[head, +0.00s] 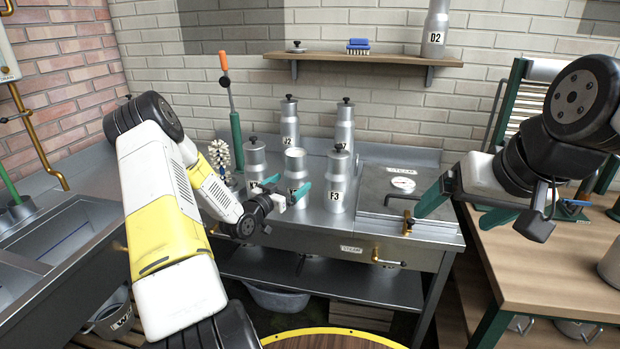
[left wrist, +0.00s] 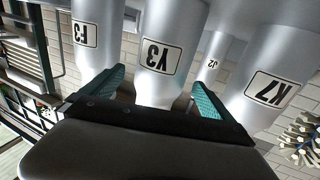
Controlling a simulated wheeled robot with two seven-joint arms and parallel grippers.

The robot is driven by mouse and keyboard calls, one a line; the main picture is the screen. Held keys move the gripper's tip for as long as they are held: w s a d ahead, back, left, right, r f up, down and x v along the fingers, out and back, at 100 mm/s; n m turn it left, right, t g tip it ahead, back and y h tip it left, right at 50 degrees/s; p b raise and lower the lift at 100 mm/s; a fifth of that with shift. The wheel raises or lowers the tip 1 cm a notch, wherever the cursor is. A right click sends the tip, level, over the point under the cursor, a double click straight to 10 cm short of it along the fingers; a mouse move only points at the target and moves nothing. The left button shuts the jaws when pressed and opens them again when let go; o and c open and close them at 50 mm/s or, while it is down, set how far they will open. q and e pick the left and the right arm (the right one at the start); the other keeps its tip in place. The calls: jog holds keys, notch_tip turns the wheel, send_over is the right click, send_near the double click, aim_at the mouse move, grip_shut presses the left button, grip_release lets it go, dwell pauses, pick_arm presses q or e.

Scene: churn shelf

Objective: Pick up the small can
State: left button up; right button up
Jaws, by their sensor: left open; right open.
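Several grey metal cans stand on the steel bench: Y3 (head: 295,165), K7 (head: 255,158), F3 (head: 336,192), J2 (head: 289,125) and another at the back (head: 345,128). Y3 looks narrow and has no dark knob on top; I cannot tell for sure which is the small can. My left gripper (head: 287,190) is open in front of Y3. In the left wrist view, Y3 (left wrist: 170,30) stands between its teal fingers, with F3 (left wrist: 88,35) and K7 (left wrist: 270,80) at either side; contact cannot be told. My right gripper (head: 464,208) is open and empty at the bench's right end.
A can D2 (head: 435,30) and a blue brush (head: 358,46) are on the wall shelf (head: 385,59). A white bristle brush (head: 221,158) stands left of the cans. A wooden table (head: 545,250) is at the right.

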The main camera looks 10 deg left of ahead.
pick_arm(q)
jog(key=x, duration=0.7)
jog(key=shift+w+r, duration=0.25)
jog(key=shift+w, duration=0.1)
jog(key=c, duration=1.6)
